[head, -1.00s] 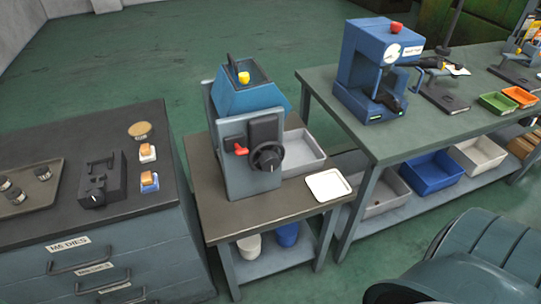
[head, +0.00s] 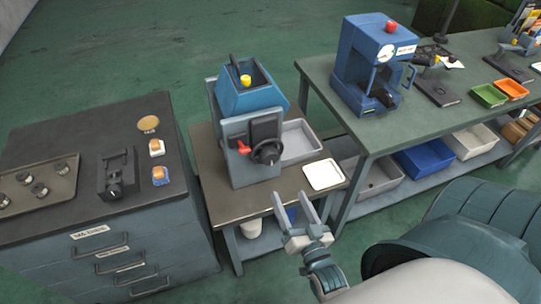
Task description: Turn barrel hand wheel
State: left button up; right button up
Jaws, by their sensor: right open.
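The barrel machine (head: 251,95) is a blue hopper on a grey upright housing, standing on a small dark table. Its black hand wheel (head: 267,152) sits on the front face, right of a red lever (head: 243,148). A yellow knob (head: 246,80) is on top. My right gripper (head: 298,207) is open and empty. Its two pale fingers point up toward the front edge of the small table, below and right of the hand wheel and apart from it. My left gripper is not in view.
A white tray (head: 323,174) lies on the small table's right side, with a grey bin (head: 298,141) behind it. A drawer cabinet (head: 90,225) stands left, carrying a clamp block (head: 117,174). A long green bench (head: 420,128) with a blue press (head: 366,60) stands right.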

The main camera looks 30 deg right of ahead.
aim_at(272, 160)
jog(key=shift+w, duration=0.1)
jog(key=b+x, duration=0.4)
jog(key=x, duration=1.1)
jog(key=shift+w+d+f, duration=0.1)
jog(key=shift+w+f, duration=0.05)
jog(key=shift+w, duration=0.2)
jog(key=shift+b+x, duration=0.3)
jog(key=shift+x, duration=0.45)
jog(key=c, duration=1)
